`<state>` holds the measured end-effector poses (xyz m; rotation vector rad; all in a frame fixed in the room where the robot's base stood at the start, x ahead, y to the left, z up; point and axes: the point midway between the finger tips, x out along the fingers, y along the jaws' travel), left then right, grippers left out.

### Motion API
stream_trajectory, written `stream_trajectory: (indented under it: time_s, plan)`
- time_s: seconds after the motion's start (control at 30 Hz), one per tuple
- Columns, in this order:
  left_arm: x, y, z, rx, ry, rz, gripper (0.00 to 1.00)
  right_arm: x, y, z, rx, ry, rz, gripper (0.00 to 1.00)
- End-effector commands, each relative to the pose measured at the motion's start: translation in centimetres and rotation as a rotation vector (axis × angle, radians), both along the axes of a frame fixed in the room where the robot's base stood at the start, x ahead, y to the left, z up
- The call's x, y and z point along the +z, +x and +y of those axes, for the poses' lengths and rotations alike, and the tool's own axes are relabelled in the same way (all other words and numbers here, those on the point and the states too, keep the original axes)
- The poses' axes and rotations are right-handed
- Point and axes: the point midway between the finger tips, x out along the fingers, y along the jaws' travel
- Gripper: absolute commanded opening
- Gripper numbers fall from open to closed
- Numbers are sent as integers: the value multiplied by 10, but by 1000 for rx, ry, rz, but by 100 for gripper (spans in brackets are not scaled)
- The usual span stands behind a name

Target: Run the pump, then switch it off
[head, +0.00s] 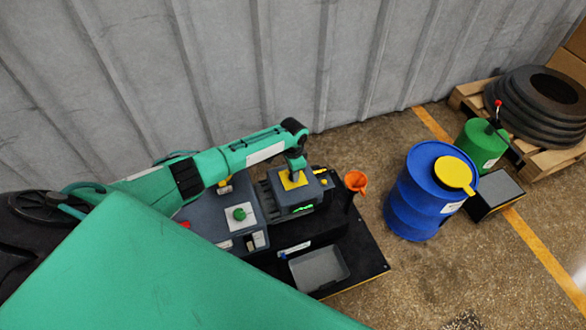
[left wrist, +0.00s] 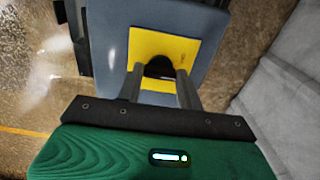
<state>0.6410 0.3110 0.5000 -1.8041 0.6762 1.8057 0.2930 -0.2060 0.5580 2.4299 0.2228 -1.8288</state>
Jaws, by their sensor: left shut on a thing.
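The pump (head: 280,202) is a dark grey box with a lit green display on its front, standing on a black base. A yellow plate (head: 285,186) lies on its top; it also shows in the left wrist view (left wrist: 188,48). A black knob (left wrist: 158,68) stands on that plate. My left gripper (head: 295,172) reaches down onto the knob from above. In the left wrist view its two fingers (left wrist: 160,78) are shut on the knob, one on each side. They hide part of it, and its setting cannot be read. My right gripper is out of view.
Left of the pump is a panel with a green button (head: 239,213). An orange funnel (head: 356,181) and a grey tray (head: 319,268) are beside the pump. A blue drum (head: 407,205) and a green can (head: 476,147) stand right on open floor. A corrugated wall (head: 230,65) is behind.

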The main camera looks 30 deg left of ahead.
Motion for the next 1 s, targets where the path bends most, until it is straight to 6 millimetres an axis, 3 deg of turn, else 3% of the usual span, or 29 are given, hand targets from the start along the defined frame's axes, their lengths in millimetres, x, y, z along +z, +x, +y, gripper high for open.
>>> stream_trajectory:
  time_s: [0.5,1.0]
  plan:
    - [0,0,0,-413,-1,-1,14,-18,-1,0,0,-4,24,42]
    - [0,0,0,-550,-1,-1,14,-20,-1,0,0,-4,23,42]
